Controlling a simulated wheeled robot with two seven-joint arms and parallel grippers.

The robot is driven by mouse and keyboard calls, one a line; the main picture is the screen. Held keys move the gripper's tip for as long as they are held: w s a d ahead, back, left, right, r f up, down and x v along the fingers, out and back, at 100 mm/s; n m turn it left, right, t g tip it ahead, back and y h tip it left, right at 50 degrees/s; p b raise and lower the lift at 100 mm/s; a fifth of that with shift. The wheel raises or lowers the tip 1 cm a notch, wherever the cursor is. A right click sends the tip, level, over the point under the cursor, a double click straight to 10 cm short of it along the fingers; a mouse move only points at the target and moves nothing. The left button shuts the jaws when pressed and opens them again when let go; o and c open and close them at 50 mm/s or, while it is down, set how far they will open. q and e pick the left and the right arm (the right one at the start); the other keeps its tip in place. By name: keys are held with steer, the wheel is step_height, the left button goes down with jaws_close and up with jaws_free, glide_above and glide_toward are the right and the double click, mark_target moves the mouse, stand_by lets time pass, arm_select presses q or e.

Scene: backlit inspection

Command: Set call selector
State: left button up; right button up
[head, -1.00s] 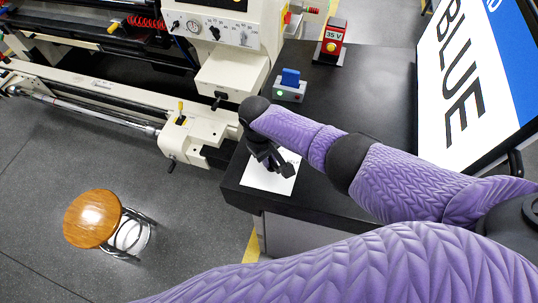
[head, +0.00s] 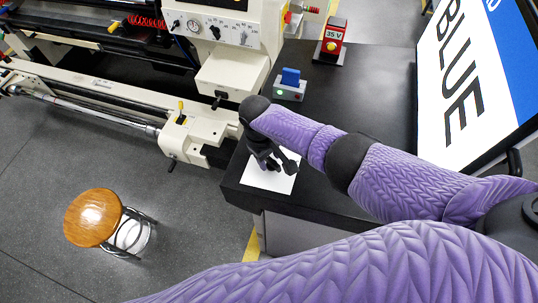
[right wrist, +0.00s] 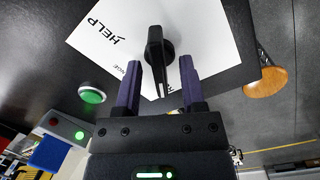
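The call selector is a black knob (right wrist: 155,45) with a long pointer bar, on a white card (right wrist: 210,30) in the right wrist view. The card reads HELP at its left, with a partly cut-off word below. The pointer's white-marked end points down in the picture. My right gripper (right wrist: 160,66) is open, its two purple fingers on either side of the pointer with gaps visible. In the head view the card (head: 266,181) lies on the dark bench corner, and my right gripper (head: 278,161) is over it, hiding the knob. My left gripper is not in view.
A green round button (right wrist: 92,94) is beside the card. A grey box with a blue switch (head: 290,78), a red 35 V unit (head: 332,42) and a BLUE screen (head: 468,80) stand on the bench (head: 375,75). A lathe (head: 205,120) and stool (head: 92,217) are left.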

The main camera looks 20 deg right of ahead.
step_height(320, 180, up, 10)
steer(key=w+a+p, duration=0.1)
steer(key=p, duration=0.1)
steer(key=shift+a, duration=0.15)
steer(key=shift+f, duration=0.15)
